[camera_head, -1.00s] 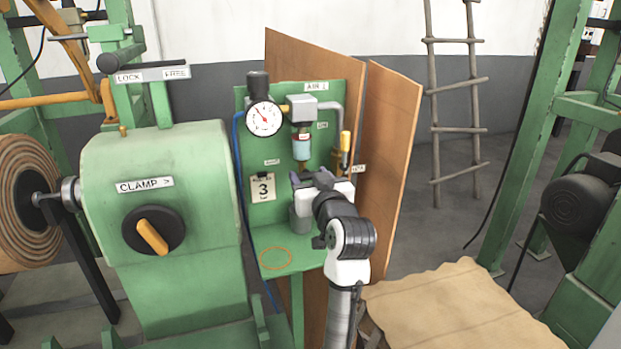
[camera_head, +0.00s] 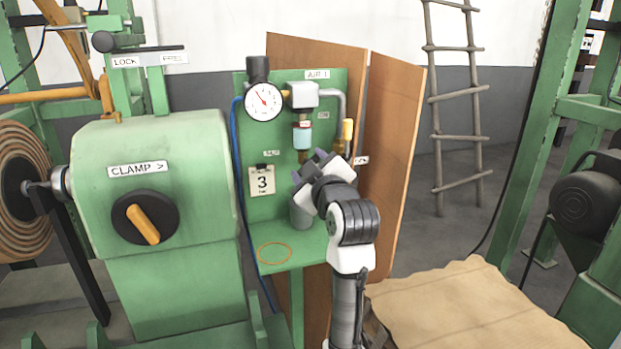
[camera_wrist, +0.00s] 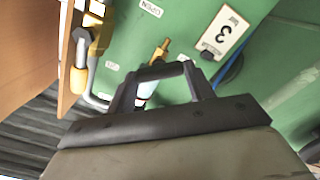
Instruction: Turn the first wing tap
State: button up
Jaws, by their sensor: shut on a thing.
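The wing tap is at the green air panel (camera_head: 335,90), below the filter with the light blue bowl (camera_head: 302,136). In the head view my gripper (camera_head: 318,163) covers it, and only a bit of brass shows above the fingers. In the wrist view my gripper (camera_wrist: 163,72) has its two black fingers closed in at the brass fitting (camera_wrist: 160,48), shut on the tap. The fingers hide the tap's wings, so its exact angle cannot be told. My gripper is tilted to one side in the head view.
A yellow-handled valve (camera_head: 347,131) stands close right of my gripper. A pressure gauge (camera_head: 263,101), a card marked 3 (camera_head: 262,181) and a blue hose (camera_head: 238,150) are to the left. Brown boards (camera_head: 393,150) stand behind at right. A green shelf (camera_head: 290,256) lies below.

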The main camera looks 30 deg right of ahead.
jog(key=shift+a+f+n+b, duration=0.15)
jog(key=shift+n+b, duration=1.45)
jog(key=shift+n, duration=0.85)
jog(key=shift+d+f+n+b, duration=0.1)
jog(key=shift+n+b, duration=1.5)
jog(key=shift+n, duration=0.85)
jog(key=o, duration=1)
jog(key=b+v, duration=0.1)
jog(key=v, duration=1.1)
jog(key=shift+b, duration=0.3)
